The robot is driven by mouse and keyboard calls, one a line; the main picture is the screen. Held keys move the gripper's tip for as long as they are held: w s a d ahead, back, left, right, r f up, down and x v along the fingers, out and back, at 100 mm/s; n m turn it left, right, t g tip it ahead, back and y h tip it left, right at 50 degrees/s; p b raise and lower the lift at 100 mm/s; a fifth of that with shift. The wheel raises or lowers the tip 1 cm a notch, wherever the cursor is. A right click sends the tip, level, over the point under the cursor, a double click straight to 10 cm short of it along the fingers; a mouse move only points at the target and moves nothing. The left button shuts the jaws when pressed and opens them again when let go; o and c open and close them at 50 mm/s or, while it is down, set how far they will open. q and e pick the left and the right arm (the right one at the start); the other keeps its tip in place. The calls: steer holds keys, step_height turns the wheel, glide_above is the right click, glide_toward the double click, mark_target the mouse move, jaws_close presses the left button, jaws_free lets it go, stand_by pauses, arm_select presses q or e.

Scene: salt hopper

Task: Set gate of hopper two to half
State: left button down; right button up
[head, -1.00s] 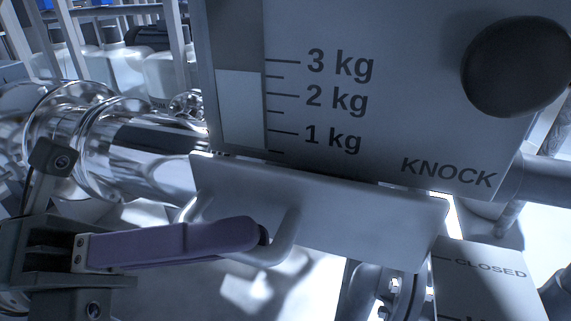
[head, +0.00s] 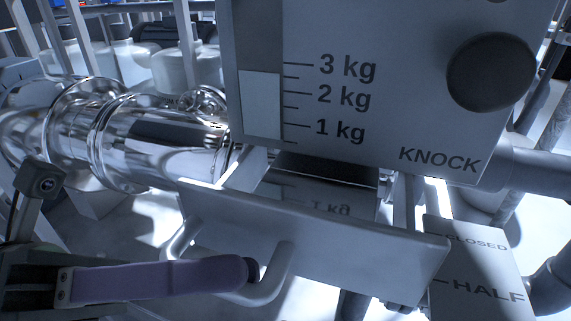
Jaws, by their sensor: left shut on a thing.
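The hopper front (head: 350,90) is a grey panel with a kg scale and a level window filled to a little under 3 kg. Below it, the gate's pale front plate (head: 330,245) stands out from the hopper. A shiny slide (head: 325,200) shows in the gap behind the plate. My left gripper (head: 247,271), with a purple finger, is shut on the gate's bent handle (head: 277,268) under the plate. The other finger is hidden. The position label (head: 475,265) reads CLOSED and HALF; the plate's right end lies beside these marks. No hopper number shows. My right gripper is out of view.
A round black KNOCK knob (head: 491,72) sticks out at the upper right of the panel. A shiny steel pipe (head: 150,135) runs to the left behind the gate. Grey pipework (head: 535,170) stands on the right. Bright floor shows below.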

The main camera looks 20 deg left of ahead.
arm_select(q)
steer(key=c, duration=1)
jaws_free()
steer(key=shift+w+r, duration=0.1)
steer(key=shift+w, duration=0.5)
steer(key=shift+c, duration=0.2)
steer(key=shift+o, duration=0.7)
steer(key=shift+s, duration=0.25)
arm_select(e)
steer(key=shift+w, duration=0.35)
arm_select(q)
steer(key=v, duration=1)
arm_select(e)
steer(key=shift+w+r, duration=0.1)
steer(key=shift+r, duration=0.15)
